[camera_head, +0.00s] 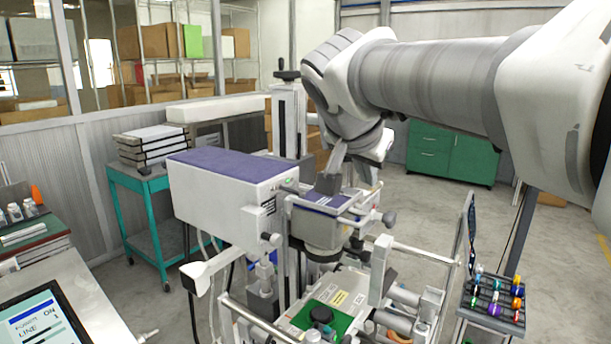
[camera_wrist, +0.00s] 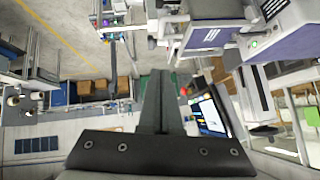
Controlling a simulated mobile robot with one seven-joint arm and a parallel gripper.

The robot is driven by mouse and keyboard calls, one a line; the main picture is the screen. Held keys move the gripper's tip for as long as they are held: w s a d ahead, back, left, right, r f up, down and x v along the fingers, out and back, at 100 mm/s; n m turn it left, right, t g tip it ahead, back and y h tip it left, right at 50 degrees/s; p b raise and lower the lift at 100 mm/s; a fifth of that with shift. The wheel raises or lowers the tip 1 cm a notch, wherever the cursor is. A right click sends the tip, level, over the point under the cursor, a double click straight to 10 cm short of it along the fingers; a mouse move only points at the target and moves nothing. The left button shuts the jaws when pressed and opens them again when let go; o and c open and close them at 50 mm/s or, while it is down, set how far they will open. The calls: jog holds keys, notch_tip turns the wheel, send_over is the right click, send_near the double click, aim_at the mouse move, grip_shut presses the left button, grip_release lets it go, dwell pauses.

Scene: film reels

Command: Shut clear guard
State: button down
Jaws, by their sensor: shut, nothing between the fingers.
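The machine with a green bed (camera_head: 322,322) stands at the lower middle of the head view, with metal rails around it. A thin, see-through upright panel with a dark edge (camera_head: 467,240) stands open at its right side; it may be the clear guard, but I cannot tell for sure. My gripper (camera_head: 326,184) is above the machine's central head, beside the purple-topped housing, and apart from that panel. In the wrist view my gripper's dark fingers (camera_wrist: 158,85) are together and hold nothing. I cannot make out the guard in the wrist view.
A purple-topped white housing (camera_head: 230,180) is left of my gripper. A teal cart (camera_head: 140,205) stands behind it. A rack of small coloured parts (camera_head: 494,298) is at the lower right. A screen (camera_head: 35,318) is at the lower left. Open floor lies at the right.

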aim_at(368, 216)
jog(key=w+f, duration=0.1)
jog(key=f, duration=0.1)
jog(key=w+d+f, duration=0.1)
jog(key=w+f, duration=0.1)
jog(key=f, duration=0.1)
jog(key=w+f, duration=0.1)
jog(key=f, duration=0.1)
jog(key=shift+w+d+f, duration=0.2)
jog(key=shift+w+f, duration=0.1)
jog(key=shift+f, duration=0.4)
jog(key=shift+f, duration=0.1)
notch_tip(368, 216, down, 13)
jog(key=b, duration=1.5)
jog(key=shift+f, duration=0.25)
